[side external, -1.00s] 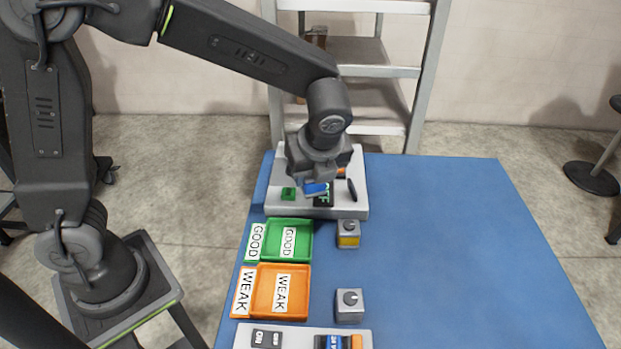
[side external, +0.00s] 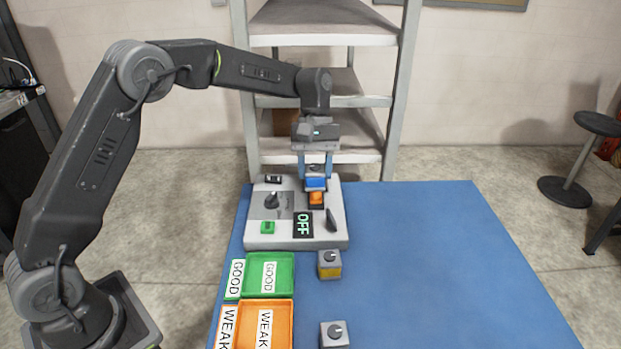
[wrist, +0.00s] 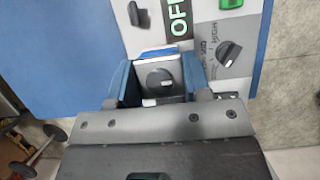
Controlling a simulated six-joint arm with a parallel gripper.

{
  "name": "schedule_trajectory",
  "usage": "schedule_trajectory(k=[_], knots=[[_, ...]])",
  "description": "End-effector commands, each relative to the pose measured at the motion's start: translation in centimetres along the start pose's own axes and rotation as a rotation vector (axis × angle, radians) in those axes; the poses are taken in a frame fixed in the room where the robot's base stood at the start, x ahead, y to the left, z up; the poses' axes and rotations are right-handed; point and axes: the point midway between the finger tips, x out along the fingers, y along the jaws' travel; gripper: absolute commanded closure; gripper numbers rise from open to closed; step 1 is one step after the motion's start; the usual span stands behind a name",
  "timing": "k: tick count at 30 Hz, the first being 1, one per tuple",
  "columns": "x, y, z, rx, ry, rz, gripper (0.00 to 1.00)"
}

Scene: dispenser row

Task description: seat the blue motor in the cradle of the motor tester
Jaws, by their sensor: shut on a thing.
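The motor tester (side external: 264,239) is a pale box at the far left end of the blue table, with a green-lettered OFF display (side external: 303,225). My gripper (side external: 316,178) points down over its back right part, its blue fingers shut on the blue motor (side external: 316,184). In the wrist view the motor's grey top with a dark round knob (wrist: 159,78) sits between the fingers (wrist: 160,85). The motor looks upright. An orange part (side external: 316,198) shows just in front of and below it. The cradle is mostly hidden, and I cannot tell whether the motor touches it.
The tester carries a dark knob (side external: 271,201), a green button (side external: 267,227) and a dark lever (side external: 331,221). A yellow motor (side external: 330,265) and a grey one (side external: 335,335) stand nearer, beside the green GOOD tray (side external: 285,287) and orange WEAK tray (side external: 286,305). The table's right side is clear.

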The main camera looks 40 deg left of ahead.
Motion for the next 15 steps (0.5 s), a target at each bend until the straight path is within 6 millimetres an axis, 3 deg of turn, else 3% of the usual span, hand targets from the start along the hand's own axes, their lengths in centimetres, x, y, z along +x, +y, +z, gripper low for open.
schedule_trajectory(k=[9,15], knots=[[-2.1,0.3,-4.4,-0.781,0.003,0.327,0.89],[-3.3,0.3,-6.9,-1.183,0.004,0.496,0.89]])
